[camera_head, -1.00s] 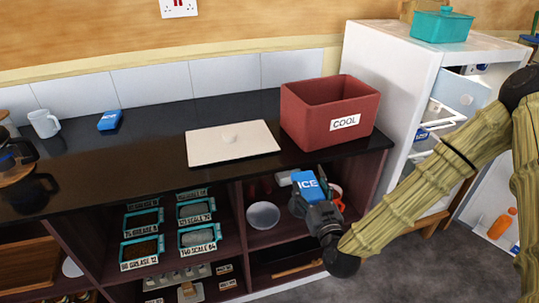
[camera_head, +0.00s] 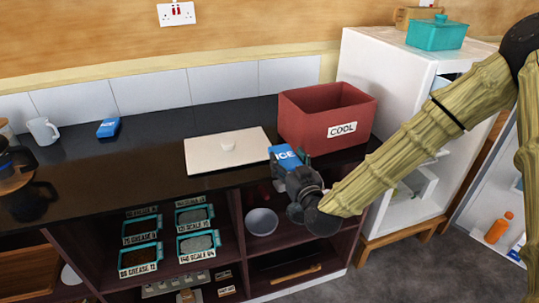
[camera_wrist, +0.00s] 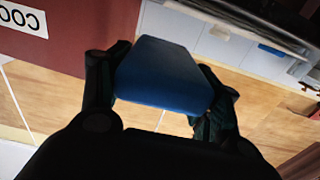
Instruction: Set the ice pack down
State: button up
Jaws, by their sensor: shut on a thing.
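A blue ice pack (camera_head: 285,157) with a white ICE label is held in my gripper (camera_head: 290,170). In the head view it shows in front of the worktop's front edge, left of and below the red COOL box (camera_head: 303,128). In the wrist view the ice pack (camera_wrist: 165,75) sits between the two fingers, and part of the COOL box shows at upper left. Another blue pack (camera_head: 108,127) lies on the dark worktop (camera_head: 150,150) at the back left. The inside floor of the COOL box is hidden.
A white lid-like board (camera_head: 205,158) with a knob lies on the worktop left of the box. A white mug (camera_head: 43,131) and a coffee pot stand at the left. The open white fridge (camera_head: 380,90) stands at the right. Labelled trays and a bowl (camera_head: 262,222) fill shelves below.

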aim_at(269, 147)
jog(key=w+a, duration=0.1)
jog(key=w, duration=0.1)
jog(key=w+a+p, duration=0.1)
jog(key=w+a, duration=0.1)
jog(key=w, duration=0.1)
jog(key=w+a+f+p, duration=0.1)
jog(key=w+a, duration=0.1)
jog(key=w, duration=0.1)
jog(key=shift+w+a, duration=0.1)
jog(key=shift+a, duration=0.1)
jog(key=shift+f+p, duration=0.55)
jog(key=shift+f, duration=1.15)
jog(key=shift+f, duration=0.15)
jog(key=o, duration=1.2)
jog(key=shift+c, duration=0.2)
jog(key=b+v, duration=0.3)
jog(key=v, duration=0.9)
